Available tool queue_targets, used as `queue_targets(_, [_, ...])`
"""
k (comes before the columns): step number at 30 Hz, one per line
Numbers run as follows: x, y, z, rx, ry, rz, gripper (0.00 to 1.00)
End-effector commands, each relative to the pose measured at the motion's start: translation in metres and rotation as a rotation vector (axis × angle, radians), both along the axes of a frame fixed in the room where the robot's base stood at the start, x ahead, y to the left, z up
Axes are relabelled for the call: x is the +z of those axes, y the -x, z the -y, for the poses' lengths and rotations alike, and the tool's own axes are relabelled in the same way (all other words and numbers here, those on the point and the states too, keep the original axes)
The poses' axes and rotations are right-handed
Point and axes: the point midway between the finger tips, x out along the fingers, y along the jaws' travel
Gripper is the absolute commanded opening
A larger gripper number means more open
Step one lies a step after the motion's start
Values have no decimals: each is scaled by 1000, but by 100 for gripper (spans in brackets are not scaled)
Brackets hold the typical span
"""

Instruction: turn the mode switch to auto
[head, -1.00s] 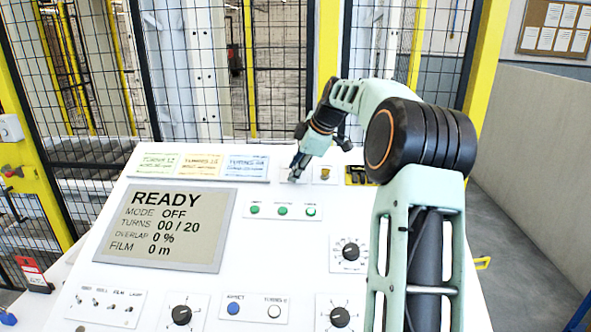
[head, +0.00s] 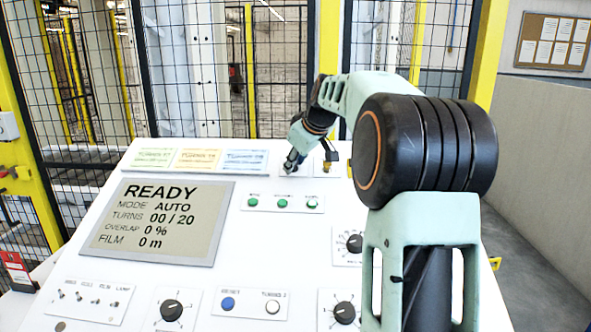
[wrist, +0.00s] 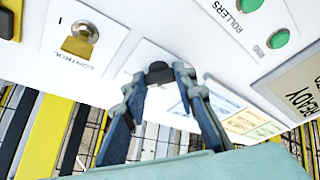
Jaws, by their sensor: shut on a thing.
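The mode switch (wrist: 158,72) is a small dark knob on a white plate at the top of the sloped panel. In the wrist view my gripper (wrist: 160,80) has both fingertips closed on this knob, and its markings are mostly hidden by the fingers. In the head view my gripper (head: 292,165) reaches down to the switch plate below the fence. The display (head: 158,220) on the left of the panel reads READY, MODE AUTO, TURNS 00 / 20, OVERLAP 0 %, FILM 0 m.
A key switch marked CONTROL (wrist: 80,40) sits close beside the mode switch. Green lamps (head: 283,203) lie just below. Black dials (head: 171,310) and blue and white buttons (head: 228,303) are lower on the panel. Wire fence and yellow posts (head: 328,110) stand behind.

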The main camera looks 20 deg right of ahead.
Motion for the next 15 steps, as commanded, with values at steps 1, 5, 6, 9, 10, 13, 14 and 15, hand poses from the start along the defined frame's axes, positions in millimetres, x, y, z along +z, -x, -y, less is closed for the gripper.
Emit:
queue_targets(1, [-1, 0, -1, -20, -8, 4, 2])
queue_targets(5, [-2, 1, -1, -68, -28, 12, 2])
queue_targets(6, [-1, 0, -1, -78, -31, 14, 2])
queue_targets(9, [-1, 0, -1, -98, -39, 18, 2])
queue_targets(10, [-1, 0, -1, -102, -41, 19, 2])
queue_targets(13, [0, 1, -1, -113, -45, 20, 2])
queue_targets(14, [0, 1, -1, -115, -46, 21, 2])
queue_targets(15, [0, 1, 0, -116, -46, 21, 2])
